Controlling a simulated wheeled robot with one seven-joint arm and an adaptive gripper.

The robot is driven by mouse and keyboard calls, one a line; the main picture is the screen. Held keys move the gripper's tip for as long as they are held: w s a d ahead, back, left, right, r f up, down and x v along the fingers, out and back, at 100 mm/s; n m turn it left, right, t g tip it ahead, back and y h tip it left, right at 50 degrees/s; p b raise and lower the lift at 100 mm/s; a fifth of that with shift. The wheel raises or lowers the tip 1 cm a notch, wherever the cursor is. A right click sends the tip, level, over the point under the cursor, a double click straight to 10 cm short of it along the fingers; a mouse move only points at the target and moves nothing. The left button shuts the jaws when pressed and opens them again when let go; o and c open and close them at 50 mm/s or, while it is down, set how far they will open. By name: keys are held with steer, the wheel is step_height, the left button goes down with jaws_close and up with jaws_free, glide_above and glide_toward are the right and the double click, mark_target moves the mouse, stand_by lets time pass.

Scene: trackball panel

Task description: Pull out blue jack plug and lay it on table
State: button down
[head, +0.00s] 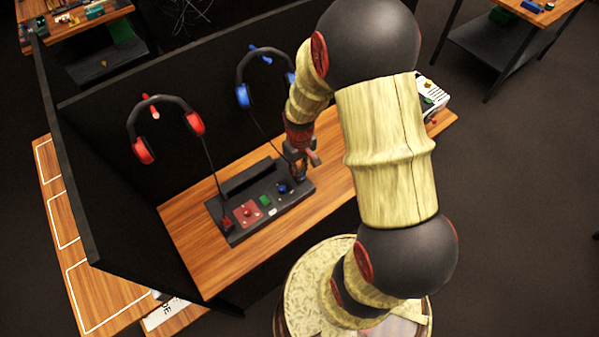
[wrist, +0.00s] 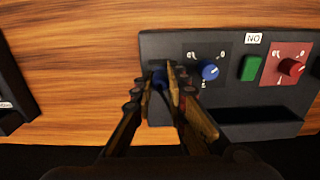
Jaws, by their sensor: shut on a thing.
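The blue jack plug (wrist: 160,78) is at the end of the panel, between the fingers of my gripper (wrist: 167,72) in the wrist view. My gripper is shut on it, and the fingers hide most of the plug. In the head view my gripper (head: 298,176) is at the right end of the black panel (head: 237,230). I cannot tell whether the plug is fully seated in its socket. The wooden table (wrist: 70,50) has bare surface beside the panel.
A blue knob (wrist: 209,72), a green button (wrist: 250,68) and a red knob (wrist: 291,67) sit on the panel. Red (head: 143,152) and blue (head: 243,96) headphones hang on the dark partition. A white device (head: 430,95) stands at the table's far right.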

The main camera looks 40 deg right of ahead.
steer(key=shift+r, duration=0.2)
steer(key=shift+r+p, duration=2.2)
steer(key=shift+r, duration=0.65)
steer(key=shift+a+f, duration=0.1)
steer(key=shift+f, duration=0.05)
